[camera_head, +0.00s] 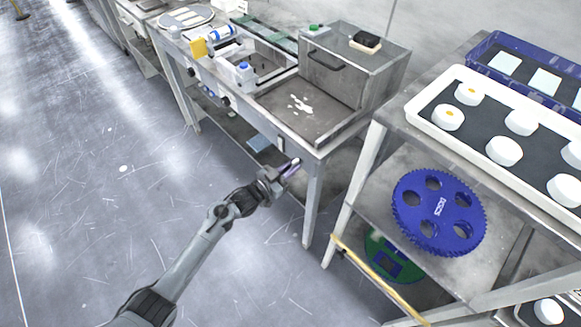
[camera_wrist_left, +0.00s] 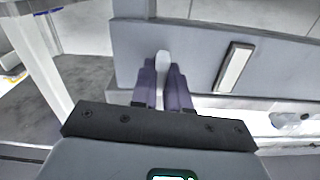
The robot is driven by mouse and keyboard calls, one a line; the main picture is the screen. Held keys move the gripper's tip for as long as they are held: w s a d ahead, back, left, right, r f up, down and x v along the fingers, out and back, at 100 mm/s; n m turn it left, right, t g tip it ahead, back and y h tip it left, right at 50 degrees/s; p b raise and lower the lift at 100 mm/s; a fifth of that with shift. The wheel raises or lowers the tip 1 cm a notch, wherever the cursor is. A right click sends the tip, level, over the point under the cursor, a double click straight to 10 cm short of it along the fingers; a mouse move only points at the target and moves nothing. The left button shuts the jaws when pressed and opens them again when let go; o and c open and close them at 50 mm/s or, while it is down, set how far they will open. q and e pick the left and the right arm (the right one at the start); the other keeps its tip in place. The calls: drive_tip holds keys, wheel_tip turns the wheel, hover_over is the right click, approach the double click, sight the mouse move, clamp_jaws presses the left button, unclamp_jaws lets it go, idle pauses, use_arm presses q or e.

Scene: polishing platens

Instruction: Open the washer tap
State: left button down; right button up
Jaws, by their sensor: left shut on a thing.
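The washer is a grey metal bench (camera_head: 330,142) with a recessed basin and a box-shaped housing at its right end. My left gripper (camera_head: 292,166) is at the bench's front, near its right corner. In the left wrist view, the gripper's two purple fingers (camera_wrist_left: 163,85) are closed around a small white upright piece (camera_wrist_left: 163,60), which looks like the tap's handle. The piece stands against the grey front panel (camera_wrist_left: 198,62). The fingers hide its lower part. In the head view the gripper covers the tap. My right gripper is in neither view.
Dark knobs (camera_head: 224,100) sit further left along the bench front. To the right, a rack holds a blue toothed disc (camera_head: 439,212) below a white tray (camera_head: 411,110) of white pucks. The floor at left is clear.

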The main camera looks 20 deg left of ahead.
use_arm(q)
drive_tip(key=shift+f, duration=0.25)
drive_tip(key=c, duration=1.4)
unclamp_jaws()
drive_tip(key=shift+o, duration=1.4)
drive_tip(key=shift+w+d+r, duration=0.1)
drive_tip(key=shift+w+r, duration=0.05)
drive_tip(key=p+v, duration=0.2)
drive_tip(key=v, duration=0.9)
